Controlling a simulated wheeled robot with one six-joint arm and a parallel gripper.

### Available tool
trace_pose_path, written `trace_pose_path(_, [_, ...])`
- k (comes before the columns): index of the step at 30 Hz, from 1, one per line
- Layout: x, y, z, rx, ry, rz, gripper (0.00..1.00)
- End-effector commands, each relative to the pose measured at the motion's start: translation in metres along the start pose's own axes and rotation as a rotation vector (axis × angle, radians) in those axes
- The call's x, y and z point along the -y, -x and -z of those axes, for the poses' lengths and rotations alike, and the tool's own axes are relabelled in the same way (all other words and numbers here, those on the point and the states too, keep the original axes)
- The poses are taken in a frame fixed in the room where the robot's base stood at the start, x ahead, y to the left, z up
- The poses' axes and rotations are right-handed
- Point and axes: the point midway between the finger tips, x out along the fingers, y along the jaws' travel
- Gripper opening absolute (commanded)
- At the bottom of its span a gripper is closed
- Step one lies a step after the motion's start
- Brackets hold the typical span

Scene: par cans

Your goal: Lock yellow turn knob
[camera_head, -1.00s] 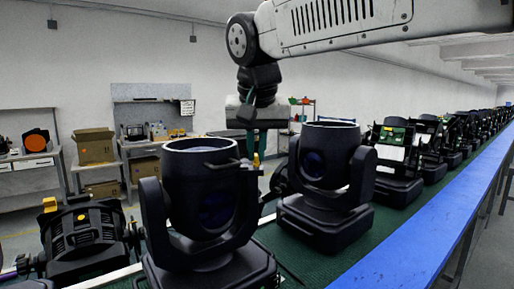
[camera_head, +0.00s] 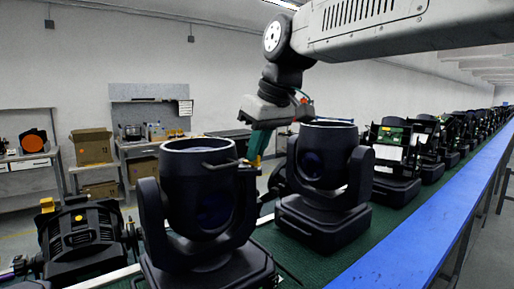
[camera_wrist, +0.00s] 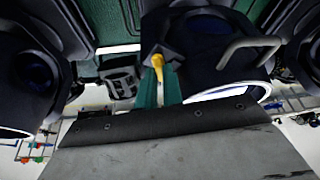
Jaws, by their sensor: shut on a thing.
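The yellow turn knob (camera_wrist: 157,62) shows in the wrist view, on the dark side of a black par can (camera_wrist: 205,35). The teal fingers of my gripper (camera_wrist: 158,76) are closed on the knob, with its yellow end showing at their tips. In the head view my gripper (camera_head: 252,159) reaches down, tilted, behind the right rim of the near par can (camera_head: 200,190). The knob cannot be made out there.
A second par can (camera_head: 323,185) stands close to the right of my gripper. Several more lamps line the green conveyor (camera_head: 300,262), with a blue rail (camera_head: 410,245) at its right edge. A curved handle (camera_wrist: 250,48) sits beside the knob. Workbenches stand at the back left.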

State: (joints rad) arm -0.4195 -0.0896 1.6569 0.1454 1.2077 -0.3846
Motion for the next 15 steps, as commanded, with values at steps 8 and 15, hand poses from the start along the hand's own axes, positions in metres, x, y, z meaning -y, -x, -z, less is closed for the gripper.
trace_pose_path(8, [-0.0044,0.0002,0.0007,0.000,0.239,0.098,0.00])
trace_pose_path(15, [-0.0063,-0.0001,0.0015,0.000,0.440,0.180,0.00])
